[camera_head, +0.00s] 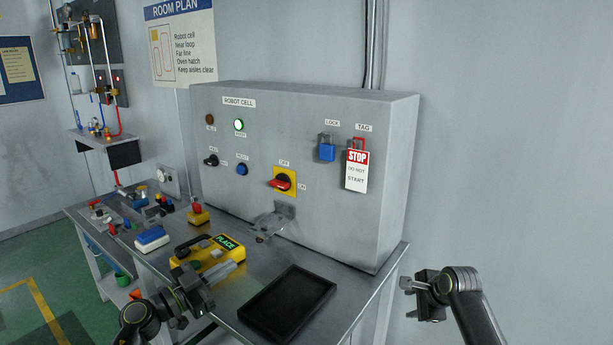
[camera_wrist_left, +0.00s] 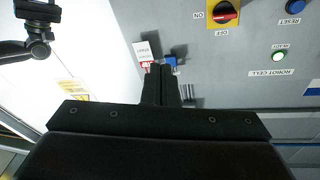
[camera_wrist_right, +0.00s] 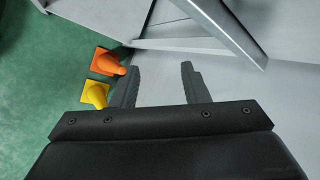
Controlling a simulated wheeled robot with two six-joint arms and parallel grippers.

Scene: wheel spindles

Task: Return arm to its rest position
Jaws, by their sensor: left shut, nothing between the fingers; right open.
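My left gripper (camera_head: 222,272) is shut and empty, above the bench next to the yellow box with the green PLACE display (camera_head: 222,248). Its closed fingers (camera_wrist_left: 161,82) also show in the left wrist view, pointing toward the grey cabinet front. My right gripper (camera_head: 407,285) is open and empty, to the right of the bench in front of the wall. Its spread fingers (camera_wrist_right: 160,85) show in the right wrist view with nothing between them. The grey ROBOT CELL cabinet (camera_head: 235,135) carries a blue padlock (camera_head: 327,151) and a red-and-white STOP tag (camera_head: 356,172).
A black tray (camera_head: 288,302) lies on the bench front. A red-handled switch (camera_head: 283,183) sits on the cabinet above a small metal bracket. Small parts and a blue-and-white block (camera_head: 152,238) lie at bench left. Orange (camera_wrist_right: 110,62) and yellow (camera_wrist_right: 96,94) cones stand on the green floor.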

